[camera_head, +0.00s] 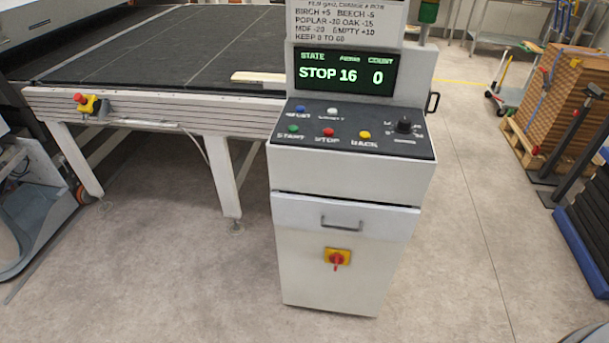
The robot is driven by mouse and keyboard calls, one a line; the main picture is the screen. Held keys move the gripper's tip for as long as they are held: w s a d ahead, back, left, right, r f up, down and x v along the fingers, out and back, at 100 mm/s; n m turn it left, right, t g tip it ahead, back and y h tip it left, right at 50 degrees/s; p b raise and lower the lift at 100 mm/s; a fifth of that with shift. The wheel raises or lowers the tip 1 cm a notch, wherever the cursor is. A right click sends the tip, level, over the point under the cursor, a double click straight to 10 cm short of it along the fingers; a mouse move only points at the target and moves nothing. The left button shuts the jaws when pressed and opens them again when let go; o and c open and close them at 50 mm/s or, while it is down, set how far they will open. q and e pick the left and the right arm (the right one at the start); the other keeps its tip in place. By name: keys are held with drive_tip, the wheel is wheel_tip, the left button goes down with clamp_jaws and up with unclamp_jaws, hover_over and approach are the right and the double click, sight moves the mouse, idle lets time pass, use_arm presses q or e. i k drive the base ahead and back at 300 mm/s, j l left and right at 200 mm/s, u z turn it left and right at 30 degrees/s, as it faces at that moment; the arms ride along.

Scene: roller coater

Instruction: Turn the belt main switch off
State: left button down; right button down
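The main switch (337,259) is a red rotary knob on a yellow plate, low on the front of a white control cabinet (345,291). It sits below a drawer-like panel with a grey handle (341,222). The knob's grip looks roughly upright, but it is too small to tell its exact position or read any marks. The display (345,73) above reads STOP, 16 and count 0. Neither of my grippers shows in the head view, and nothing covers the switch.
The sloping panel (352,131) carries several coloured buttons and a black knob (404,125). A belt conveyor (150,55) with a red emergency stop (81,98) stands left of the cabinet. A stack of brown boards (566,100) stands at right. The floor before the cabinet is clear.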

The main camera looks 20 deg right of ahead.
sight(336, 258)
drive_tip(key=z, duration=0.9)
